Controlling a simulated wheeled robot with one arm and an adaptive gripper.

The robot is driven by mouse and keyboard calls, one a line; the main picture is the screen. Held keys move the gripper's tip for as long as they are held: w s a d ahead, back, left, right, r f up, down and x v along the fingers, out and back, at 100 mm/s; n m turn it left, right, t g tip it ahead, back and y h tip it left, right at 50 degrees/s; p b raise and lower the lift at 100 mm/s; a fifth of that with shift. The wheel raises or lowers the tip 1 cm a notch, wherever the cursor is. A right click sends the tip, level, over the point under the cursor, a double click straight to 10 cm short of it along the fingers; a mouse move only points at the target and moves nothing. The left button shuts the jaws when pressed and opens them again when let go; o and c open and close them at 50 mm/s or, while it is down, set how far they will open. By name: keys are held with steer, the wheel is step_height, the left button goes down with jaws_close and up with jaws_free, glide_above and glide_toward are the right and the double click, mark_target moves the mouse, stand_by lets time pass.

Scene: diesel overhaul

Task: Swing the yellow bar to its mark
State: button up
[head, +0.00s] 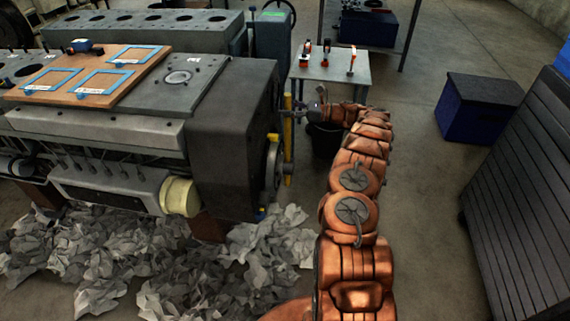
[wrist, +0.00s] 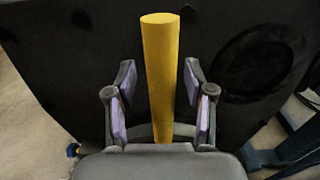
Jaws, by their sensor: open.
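The yellow bar (head: 288,140) stands nearly upright at the right end of the grey engine, by the flywheel (head: 272,165). My arm reaches out to it, and my gripper (head: 298,115) is beside the bar's upper part. In the wrist view the yellow bar (wrist: 161,75) stands upright between the two purple-padded fingers of my gripper (wrist: 160,105). The fingers are open, with a gap on each side of the bar. The bar's lower part is hidden behind the gripper body. I cannot make out the mark.
The engine's dark end housing (head: 235,135) is close behind the bar. A small table (head: 335,68) with orange-tipped items stands beyond my gripper, and a dark bucket (head: 324,140) is below it. Crumpled paper (head: 150,255) covers the floor at front left.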

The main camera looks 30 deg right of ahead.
steer(key=b+v, duration=0.2)
steer(key=v, duration=0.5)
steer(key=shift+b, duration=0.35)
steer(key=shift+a, duration=0.1)
